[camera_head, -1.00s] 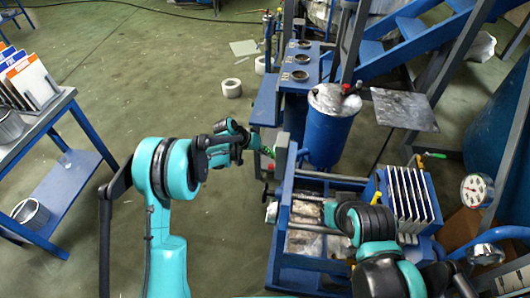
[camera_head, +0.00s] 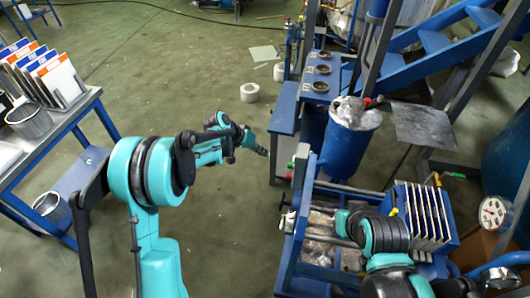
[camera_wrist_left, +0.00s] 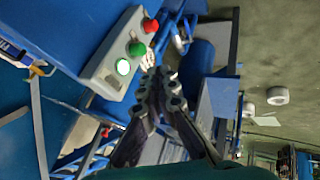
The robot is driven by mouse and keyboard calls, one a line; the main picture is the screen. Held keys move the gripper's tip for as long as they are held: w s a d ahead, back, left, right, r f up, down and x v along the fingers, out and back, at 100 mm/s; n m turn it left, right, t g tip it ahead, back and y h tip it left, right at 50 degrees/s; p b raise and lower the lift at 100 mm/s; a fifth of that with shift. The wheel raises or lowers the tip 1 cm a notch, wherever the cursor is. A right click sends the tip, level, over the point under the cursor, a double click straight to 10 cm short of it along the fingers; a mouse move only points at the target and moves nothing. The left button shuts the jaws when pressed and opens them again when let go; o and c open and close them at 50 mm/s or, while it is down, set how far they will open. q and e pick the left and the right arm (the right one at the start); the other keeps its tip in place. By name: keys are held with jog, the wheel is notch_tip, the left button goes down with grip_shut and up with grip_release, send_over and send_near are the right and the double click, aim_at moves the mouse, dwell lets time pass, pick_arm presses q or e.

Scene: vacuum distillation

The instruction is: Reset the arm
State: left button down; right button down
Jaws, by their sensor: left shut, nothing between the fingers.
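My left arm (camera_head: 150,185) comes in from the lower left in the head view, bent at the elbow. My left gripper (camera_head: 262,151) points right, raised in front of the blue frame, shut and empty. In the left wrist view its dark fingers (camera_wrist_left: 160,82) meet at the tips with nothing between them. A grey control box (camera_wrist_left: 118,55) with a green button (camera_wrist_left: 137,48) and a red button (camera_wrist_left: 151,25) is beyond the fingertips, to their left. My right arm (camera_head: 378,238) is bent over the blue frame at the lower right; I cannot make out its gripper.
A blue frame (camera_head: 296,246) stands at lower right, with a blue drum (camera_head: 347,145) behind it and a rack of white plates (camera_head: 420,215) beside it.

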dwell(0.4)
pick_arm(q)
jog(key=s+a+r+n+t+y, duration=0.1)
jog(key=s+a+r+y, duration=0.15)
jog(key=s+r, duration=0.4)
jog(key=s+a+r+n+t+y, duration=0.1)
jog(key=s+a+r, duration=0.3)
jog(key=s+r, duration=0.3)
jog(key=s+a+t+y, duration=0.1)
jog(key=s+a, duration=0.2)
jog(key=s, duration=0.6)
jog(key=s+a+f+n+y, duration=0.1)
jog(key=s+a, duration=0.3)
jog(key=s, duration=0.4)
jog(key=shift+s+a+f+n+t+y, duration=0.2)
jog(key=shift+s+n+t+y, duration=0.15)
jog(key=shift+y, duration=0.2)
jog(key=shift+d, duration=0.15)
